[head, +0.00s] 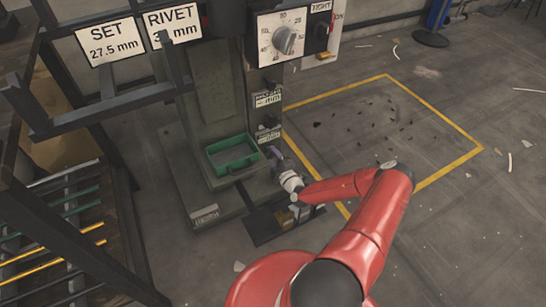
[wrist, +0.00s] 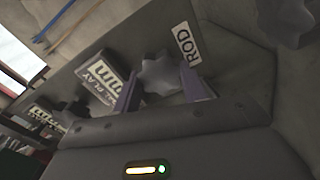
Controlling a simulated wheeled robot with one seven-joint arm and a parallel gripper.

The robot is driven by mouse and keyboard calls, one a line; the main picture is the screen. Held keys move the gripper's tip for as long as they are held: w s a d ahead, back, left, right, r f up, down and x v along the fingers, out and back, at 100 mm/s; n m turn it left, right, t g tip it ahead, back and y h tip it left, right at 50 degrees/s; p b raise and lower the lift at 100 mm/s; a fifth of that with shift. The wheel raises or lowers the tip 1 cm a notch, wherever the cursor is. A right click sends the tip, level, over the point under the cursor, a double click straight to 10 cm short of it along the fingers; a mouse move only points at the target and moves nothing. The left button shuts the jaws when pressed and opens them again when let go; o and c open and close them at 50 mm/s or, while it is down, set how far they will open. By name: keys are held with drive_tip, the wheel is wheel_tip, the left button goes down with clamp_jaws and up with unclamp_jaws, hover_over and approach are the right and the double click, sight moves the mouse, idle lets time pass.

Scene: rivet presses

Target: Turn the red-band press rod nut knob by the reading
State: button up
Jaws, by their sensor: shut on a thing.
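A grey lobed rod nut knob (wrist: 160,72) sits beside a white ROD label (wrist: 186,45) in the wrist view. My gripper (wrist: 162,90) is shut on this knob, with one purple finger on each side of it. In the head view my gripper (head: 275,158) reaches the lower front of the press (head: 213,95), right of the green tray; the knob is hidden there. A plate with mm markings (wrist: 103,78) lies left of the knob, its reading not legible. A sign reads SET 27.5 mm (head: 110,41). No red band is clearly visible.
A RIVET sign (head: 172,22) is partly covered by a frame bar. A dial (head: 284,40) is on the press's upper panel. A green tray (head: 232,153) stands on the press base. A dark rack (head: 70,225) stands at left. Yellow-lined floor (head: 440,115) lies right.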

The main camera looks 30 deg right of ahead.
drive_tip(key=shift+m, duration=0.4)
drive_tip(key=o, duration=1)
drive_tip(key=shift+s, duration=0.1)
drive_tip(key=s, duration=0.7)
drive_tip(key=shift+s+d+p, duration=0.15)
drive_tip(key=shift+s+p, duration=0.15)
